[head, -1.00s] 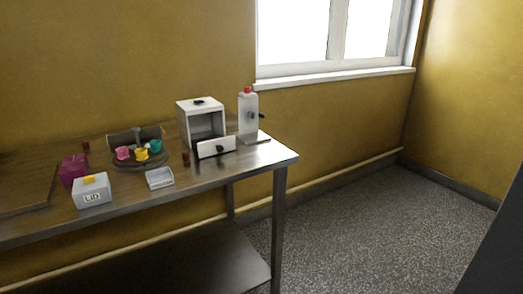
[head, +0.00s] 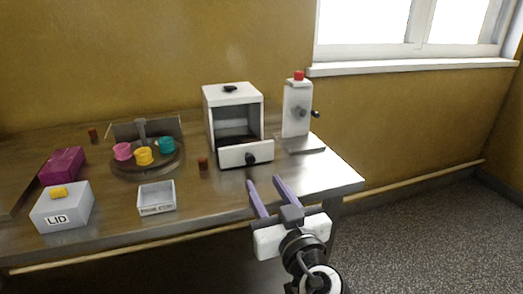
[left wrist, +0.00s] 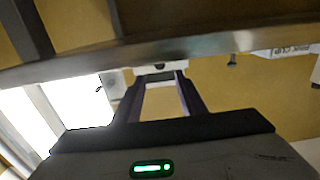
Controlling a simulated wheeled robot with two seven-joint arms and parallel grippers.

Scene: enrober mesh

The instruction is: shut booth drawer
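The white booth (head: 232,97) stands at the back of the metal table. Its drawer (head: 232,156) is pulled out at the bottom front, with a white front panel and a dark knob (head: 250,159). My left gripper (head: 264,181) is open and empty, in front of the drawer and near the table's front edge, with a visible gap to the panel. In the left wrist view the two spread fingers (left wrist: 163,78) frame a pale panel, apparently the drawer front (left wrist: 153,69). My right gripper is not in view.
A white dispenser with a red cap (head: 297,105) and side knob stands right of the booth. Left are a small brown block (head: 203,163), a white tray (head: 146,198), a round stand (head: 122,168) with coloured cups, a LID box (head: 75,213) and a magenta box (head: 62,166).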

